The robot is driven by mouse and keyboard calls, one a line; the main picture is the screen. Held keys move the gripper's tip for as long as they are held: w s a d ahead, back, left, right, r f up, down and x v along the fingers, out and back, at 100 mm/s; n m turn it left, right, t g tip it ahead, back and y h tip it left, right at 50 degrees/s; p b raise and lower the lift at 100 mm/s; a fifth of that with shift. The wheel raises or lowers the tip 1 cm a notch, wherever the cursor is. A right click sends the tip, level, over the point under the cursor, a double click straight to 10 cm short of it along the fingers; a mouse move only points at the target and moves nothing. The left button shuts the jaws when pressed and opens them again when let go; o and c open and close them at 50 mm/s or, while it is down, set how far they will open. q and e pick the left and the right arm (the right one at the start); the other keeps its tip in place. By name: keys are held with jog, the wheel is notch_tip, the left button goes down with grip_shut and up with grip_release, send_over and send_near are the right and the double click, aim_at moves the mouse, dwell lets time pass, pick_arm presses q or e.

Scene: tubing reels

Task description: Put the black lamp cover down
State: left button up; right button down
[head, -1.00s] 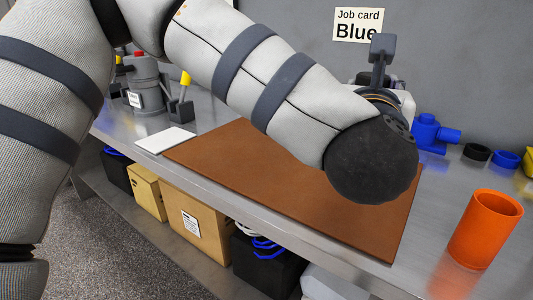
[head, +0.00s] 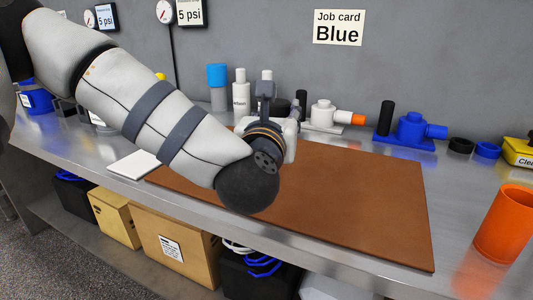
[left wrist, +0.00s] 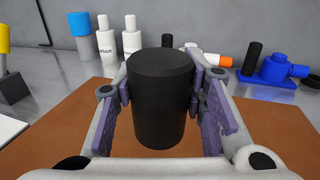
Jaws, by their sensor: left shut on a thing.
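The black lamp cover (left wrist: 160,105) is a plain dark cylinder, upright in the left wrist view. My left gripper (left wrist: 160,88) is shut on it, with a purple-padded finger on each side. In the head view my left gripper (head: 289,128) is over the back left part of the brown mat (head: 370,205), mostly behind my own wrist, which largely hides the cover there. I cannot tell whether the cover's base touches the mat. My right gripper is not in view.
A white fitting with an orange end (head: 326,112), a blue fitting (head: 411,127) and white bottles (head: 241,92) stand along the back. An orange cup (head: 503,225) stands at the right. A white card (head: 134,164) lies left of the mat. The mat's right and front are clear.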

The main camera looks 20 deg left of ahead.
pick_arm(q)
jog(key=w+a+f, duration=0.1)
jog(key=f, duration=0.1)
jog(key=w+a+f, duration=0.1)
jog(key=a, duration=0.1)
jog(key=w+a+f, duration=0.1)
jog(key=f, duration=0.1)
jog(key=shift+a+f+b, duration=0.15)
jog(key=shift+f+b, duration=0.15)
jog(key=shift+f, duration=0.05)
jog(key=shift+w+a+f, duration=0.1)
jog(key=shift+a+f, duration=0.05)
jog(key=shift+f, duration=0.75)
jog(key=shift+w+a+f, duration=0.1)
jog(key=shift+a+f, duration=0.05)
jog(key=shift+f, duration=0.75)
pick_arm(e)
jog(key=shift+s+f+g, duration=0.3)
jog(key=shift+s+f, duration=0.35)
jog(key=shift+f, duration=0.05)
pick_arm(q)
jog(key=shift+s, duration=0.1)
jog(key=shift+f+b, duration=0.25)
jog(key=shift+b, duration=0.1)
jog(key=o, duration=1.1)
jog(key=shift+o, duration=0.2)
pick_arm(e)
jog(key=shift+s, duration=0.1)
pick_arm(q)
jog(key=shift+r, duration=0.15)
